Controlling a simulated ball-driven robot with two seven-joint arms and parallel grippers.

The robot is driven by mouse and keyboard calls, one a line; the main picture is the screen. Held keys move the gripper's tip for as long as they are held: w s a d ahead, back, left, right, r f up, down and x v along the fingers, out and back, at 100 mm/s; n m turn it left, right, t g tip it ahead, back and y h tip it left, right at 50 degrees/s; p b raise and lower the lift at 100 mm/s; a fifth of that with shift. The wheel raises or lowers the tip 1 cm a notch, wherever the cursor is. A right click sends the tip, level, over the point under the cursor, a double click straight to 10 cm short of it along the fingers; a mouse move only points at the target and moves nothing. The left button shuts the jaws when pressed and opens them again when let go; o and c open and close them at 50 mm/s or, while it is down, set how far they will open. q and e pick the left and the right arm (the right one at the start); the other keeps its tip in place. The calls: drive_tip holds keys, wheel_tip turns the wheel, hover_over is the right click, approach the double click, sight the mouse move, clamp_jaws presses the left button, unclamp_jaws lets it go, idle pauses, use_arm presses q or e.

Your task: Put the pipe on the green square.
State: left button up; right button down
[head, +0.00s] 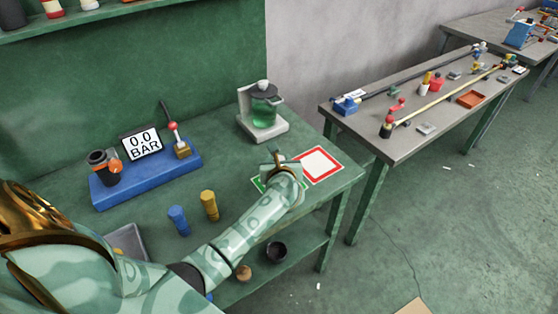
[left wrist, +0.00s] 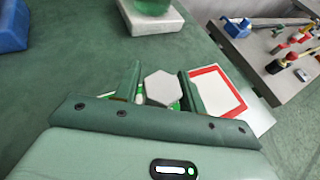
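My left gripper (head: 279,166) reaches down over the green square (head: 262,185) near the workbench's right end. In the left wrist view its two fingers (left wrist: 160,80) stand apart, with a pale grey hexagonal piece (left wrist: 162,88) between them. This looks like the end of the pipe; its length is hidden. I cannot tell whether the fingers press on it or only stand beside it. Green and white edges of the square (left wrist: 139,92) show beside and below it. My right gripper is not in view.
A red-bordered white square (head: 318,164) lies right of the gripper. A green jar on a white stand (head: 263,123) is behind it. A blue gauge base (head: 146,177) and blue (head: 178,220) and yellow (head: 209,206) cylinders stand left. A grey table (head: 430,95) holds parts.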

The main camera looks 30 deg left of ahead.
use_arm(q)
drive_tip(key=shift+o, duration=0.5)
drive_tip(key=shift+r, duration=0.2)
drive_tip(key=shift+s+d+r+p, duration=0.1)
drive_tip(key=shift+d+r+p, duration=0.05)
drive_tip(key=shift+p, duration=0.15)
drive_tip(key=p+v, duration=0.1)
drive_tip(key=v, duration=1)
drive_tip(key=shift+s+d+p, duration=0.25)
drive_tip(key=shift+p, duration=0.05)
